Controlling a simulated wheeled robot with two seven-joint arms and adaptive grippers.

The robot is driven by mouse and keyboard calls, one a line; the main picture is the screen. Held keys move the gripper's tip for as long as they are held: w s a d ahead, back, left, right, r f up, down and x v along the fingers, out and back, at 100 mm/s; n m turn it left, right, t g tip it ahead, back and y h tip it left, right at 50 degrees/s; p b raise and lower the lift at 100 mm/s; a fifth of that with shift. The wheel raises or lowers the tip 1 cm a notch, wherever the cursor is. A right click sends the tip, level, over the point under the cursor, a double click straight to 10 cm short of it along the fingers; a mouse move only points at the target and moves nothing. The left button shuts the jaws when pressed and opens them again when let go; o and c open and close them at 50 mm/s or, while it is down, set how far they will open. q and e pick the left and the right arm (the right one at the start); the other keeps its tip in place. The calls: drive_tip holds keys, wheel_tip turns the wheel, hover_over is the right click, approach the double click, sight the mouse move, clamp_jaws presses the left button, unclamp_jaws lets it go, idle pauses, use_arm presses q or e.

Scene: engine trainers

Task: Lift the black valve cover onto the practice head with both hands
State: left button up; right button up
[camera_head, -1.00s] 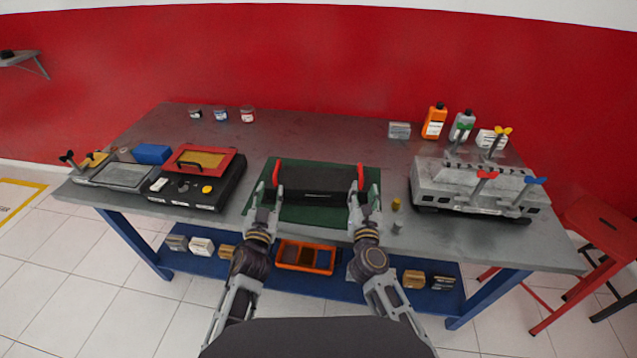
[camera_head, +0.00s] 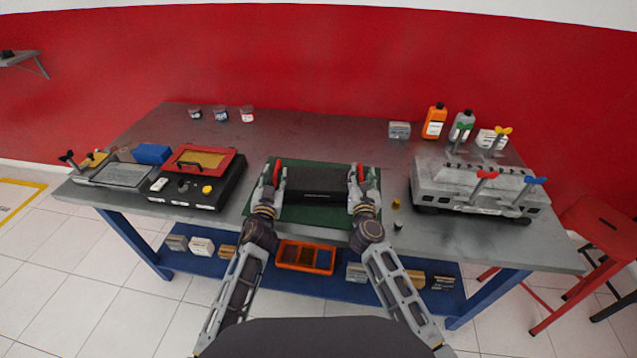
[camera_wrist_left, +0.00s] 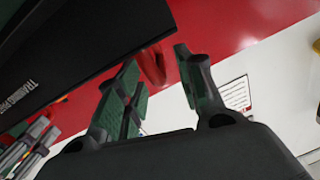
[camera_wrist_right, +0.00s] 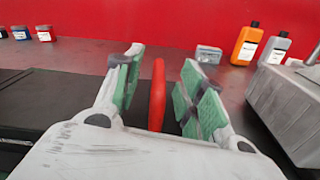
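The black valve cover (camera_head: 315,184) lies on a green mat (camera_head: 315,219) in the middle of the bench. It has a red handle at its left end (camera_head: 277,172) and another at its right end (camera_head: 361,173). My left gripper (camera_head: 270,178) is at the left handle, fingers open; the left wrist view shows the handle (camera_wrist_left: 153,68) between or just beyond them. My right gripper (camera_wrist_right: 160,82) is open, with the right handle (camera_wrist_right: 157,95) between its fingers and gaps on both sides. The grey practice head (camera_head: 470,190) stands to the right, with coloured wing-headed pieces on it.
A black case with a red frame (camera_head: 200,180) and a grey tray (camera_head: 118,175) stand on the left. Bottles (camera_head: 434,121) and a grey box (camera_head: 399,130) stand behind. Small brass (camera_head: 396,203) and grey (camera_head: 398,226) pieces lie between mat and practice head.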

sight(361, 165)
use_arm(q)
drive_tip(key=shift+w+d, duration=0.15)
drive_tip(key=shift+w, duration=1.4)
use_arm(e)
drive_tip(key=shift+w+d, duration=0.15)
drive_tip(key=shift+w, duration=1.4)
use_arm(q)
clamp_jaws()
use_arm(e)
clamp_jaws()
use_arm(q)
drive_tip(key=shift+r, duration=0.1)
use_arm(e)
drive_tip(key=shift+r, duration=0.1)
